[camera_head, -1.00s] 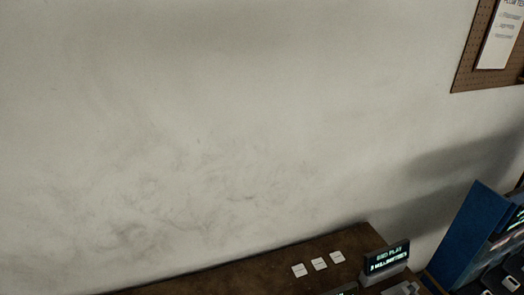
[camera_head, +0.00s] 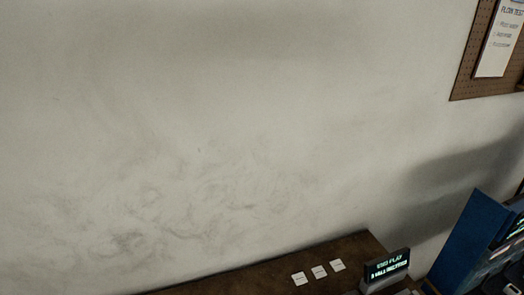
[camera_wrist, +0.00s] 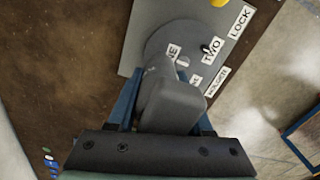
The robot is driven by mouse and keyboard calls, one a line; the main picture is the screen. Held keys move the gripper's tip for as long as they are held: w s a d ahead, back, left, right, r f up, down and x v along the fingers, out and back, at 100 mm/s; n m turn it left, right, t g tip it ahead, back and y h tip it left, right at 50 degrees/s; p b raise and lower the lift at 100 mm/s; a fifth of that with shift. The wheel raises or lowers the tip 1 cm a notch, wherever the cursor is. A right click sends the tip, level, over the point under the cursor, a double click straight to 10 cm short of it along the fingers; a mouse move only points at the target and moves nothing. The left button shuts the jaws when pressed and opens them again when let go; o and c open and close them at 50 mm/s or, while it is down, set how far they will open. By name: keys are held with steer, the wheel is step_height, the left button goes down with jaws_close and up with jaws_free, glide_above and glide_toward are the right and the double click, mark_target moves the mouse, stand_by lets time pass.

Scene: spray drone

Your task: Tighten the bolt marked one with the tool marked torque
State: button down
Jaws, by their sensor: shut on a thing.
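In the wrist view my gripper (camera_wrist: 166,115) is shut on a thick grey tool (camera_wrist: 170,104), with a blue finger on each side. The tool's own marking does not show. Its far end reaches over a grey plate (camera_wrist: 143,28) with a round grey part on it. A small dark bolt (camera_wrist: 207,48) stands by the label TWO (camera_wrist: 212,52).
A LOCK label (camera_wrist: 240,22) and a yellow piece (camera_wrist: 219,3) are on the plate. A brown surface (camera_wrist: 70,60) lies left. In the head view are white cards (camera_head: 319,272), a lit display (camera_head: 387,268), a blue panel (camera_head: 470,240) and a pegboard (camera_head: 466,85).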

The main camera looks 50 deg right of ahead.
steer(key=shift+f+b, duration=0.6)
steer(key=shift+f, duration=0.4)
stand_by(0.8)
steer(key=shift+r, duration=0.1)
steer(key=shift+f+p, duration=0.4)
steer(key=shift+p, duration=0.25)
stand_by(2.2)
steer(key=shift+r+p, duration=0.2)
steer(key=shift+p, duration=0.15)
stand_by(0.4)
step_height(320, 180, up, 5)
steer(key=p, duration=0.5)
steer(key=shift+r+p, duration=0.5)
steer(key=shift+r, duration=0.5)
steer(key=shift+w+f, duration=0.1)
